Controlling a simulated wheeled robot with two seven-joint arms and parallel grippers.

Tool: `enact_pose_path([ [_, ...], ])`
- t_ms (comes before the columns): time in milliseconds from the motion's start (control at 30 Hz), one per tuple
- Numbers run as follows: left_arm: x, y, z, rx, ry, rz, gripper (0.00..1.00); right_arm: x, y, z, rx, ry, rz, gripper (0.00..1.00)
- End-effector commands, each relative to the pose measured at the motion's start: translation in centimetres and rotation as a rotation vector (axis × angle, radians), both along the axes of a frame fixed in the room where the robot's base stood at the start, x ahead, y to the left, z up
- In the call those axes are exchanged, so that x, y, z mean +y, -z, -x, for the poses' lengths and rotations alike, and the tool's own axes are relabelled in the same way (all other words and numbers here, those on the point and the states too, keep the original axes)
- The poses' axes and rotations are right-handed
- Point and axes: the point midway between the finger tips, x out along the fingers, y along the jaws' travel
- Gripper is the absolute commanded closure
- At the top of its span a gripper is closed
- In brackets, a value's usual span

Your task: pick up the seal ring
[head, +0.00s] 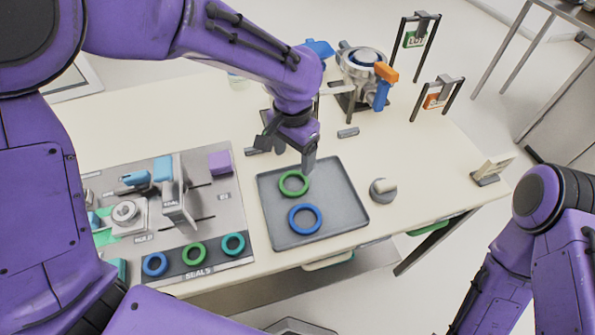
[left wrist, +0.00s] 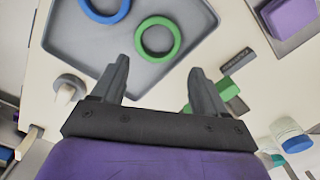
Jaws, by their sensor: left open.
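A green seal ring (head: 294,183) and a blue seal ring (head: 305,219) lie flat and apart on the grey tray (head: 350,210). In the left wrist view the green ring (left wrist: 158,38) is ahead of the fingers, and the blue ring (left wrist: 104,6) is cut by the top edge. My left gripper (head: 308,162) is open and empty above the tray's far edge, close to the green ring. Its two fingers (left wrist: 158,82) show apart with nothing between them. The right gripper is out of view.
More rings, blue (head: 155,264), green (head: 194,254) and teal (head: 233,244), lie on the board marked SEALS. A metal device with a blue and an orange handle (head: 386,72) stands at the back. A small round part (head: 383,190) sits right of the tray.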

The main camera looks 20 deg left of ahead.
Motion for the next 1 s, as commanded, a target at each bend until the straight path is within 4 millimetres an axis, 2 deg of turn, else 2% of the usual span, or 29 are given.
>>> enact_pose_path([
  [33, 0.0, 1.1, 0.0, 0.005, 0.001, -0.002, 0.26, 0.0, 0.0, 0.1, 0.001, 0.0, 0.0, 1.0],
  [267, -0.1, 4.1, 0.0, 0.005, 0.001, -0.001, 0.26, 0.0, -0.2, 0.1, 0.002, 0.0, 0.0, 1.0],
  [433, 0.0, 7.2, 0.2, 0.005, -0.001, 0.0, 0.26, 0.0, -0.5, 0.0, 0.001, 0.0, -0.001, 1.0],
  [533, 0.0, 8.1, 0.1, 0.002, -0.003, 0.0, 0.26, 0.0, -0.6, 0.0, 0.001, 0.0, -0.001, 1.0],
  [733, 0.0, 8.1, 0.1, 0.001, -0.004, 0.0, 0.26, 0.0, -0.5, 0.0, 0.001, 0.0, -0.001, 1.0],
  [800, 0.0, 8.1, 0.1, 0.001, -0.004, 0.0, 0.49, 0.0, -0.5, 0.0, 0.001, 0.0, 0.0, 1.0],
  [833, 0.0, 8.1, 0.1, 0.001, -0.004, 0.0, 0.56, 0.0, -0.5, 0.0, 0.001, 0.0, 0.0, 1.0],
  [1000, 0.0, 8.1, 0.1, 0.0, -0.004, 0.001, 0.56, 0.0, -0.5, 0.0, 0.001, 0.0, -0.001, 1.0],
])
